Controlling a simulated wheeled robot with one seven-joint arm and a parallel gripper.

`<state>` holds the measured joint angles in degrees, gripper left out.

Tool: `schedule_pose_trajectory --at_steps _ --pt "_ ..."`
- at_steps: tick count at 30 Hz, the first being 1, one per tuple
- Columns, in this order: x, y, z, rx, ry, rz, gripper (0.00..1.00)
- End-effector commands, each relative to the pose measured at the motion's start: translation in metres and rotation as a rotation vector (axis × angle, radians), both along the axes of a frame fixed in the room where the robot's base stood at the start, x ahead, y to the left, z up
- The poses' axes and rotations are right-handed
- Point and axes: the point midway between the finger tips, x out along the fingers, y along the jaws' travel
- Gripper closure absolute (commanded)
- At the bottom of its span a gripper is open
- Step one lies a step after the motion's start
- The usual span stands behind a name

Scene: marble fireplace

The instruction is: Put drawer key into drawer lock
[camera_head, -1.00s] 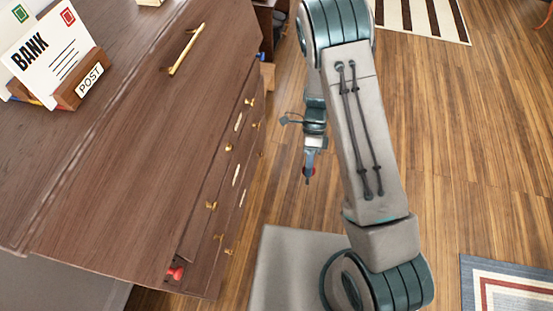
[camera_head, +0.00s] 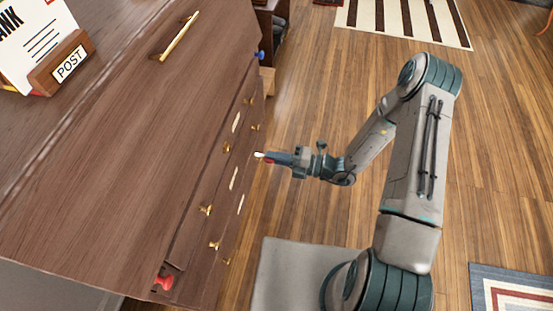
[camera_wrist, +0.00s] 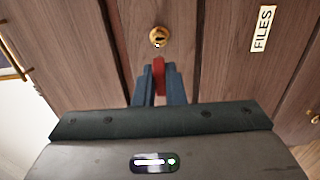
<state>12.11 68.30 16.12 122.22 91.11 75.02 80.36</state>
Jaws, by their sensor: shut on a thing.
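My gripper (camera_head: 264,158) is shut on a small red key (camera_wrist: 159,65), which shows between the fingertips in the wrist view. The key points toward the drawer front. A round brass drawer lock (camera_wrist: 159,37) with a dark keyhole sits just beyond the key's tip in the wrist view, and a gap shows between them there. In the head view my gripper reaches left to the dresser's drawer fronts. The tip of what it holds looks pale there, and I cannot tell which lock it faces.
The wooden dresser (camera_head: 130,130) has several brass knobs and white labels, including a FILES label (camera_wrist: 263,29). A red knob-like piece (camera_head: 163,282) and a blue one (camera_head: 261,55) stick out from it. A post holder (camera_head: 60,63) stands on top. Open floor lies right.

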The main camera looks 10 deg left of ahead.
Motion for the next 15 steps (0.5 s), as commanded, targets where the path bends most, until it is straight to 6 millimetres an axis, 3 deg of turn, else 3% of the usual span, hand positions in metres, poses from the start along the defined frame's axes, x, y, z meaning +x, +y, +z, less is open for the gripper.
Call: schedule_pose_trajectory --at_steps 11,15 --pt "0.002 0.024 0.0 0.002 -0.001 0.001 1.0" --pt "0.002 0.025 -0.004 -0.009 -0.119 0.002 1.0"
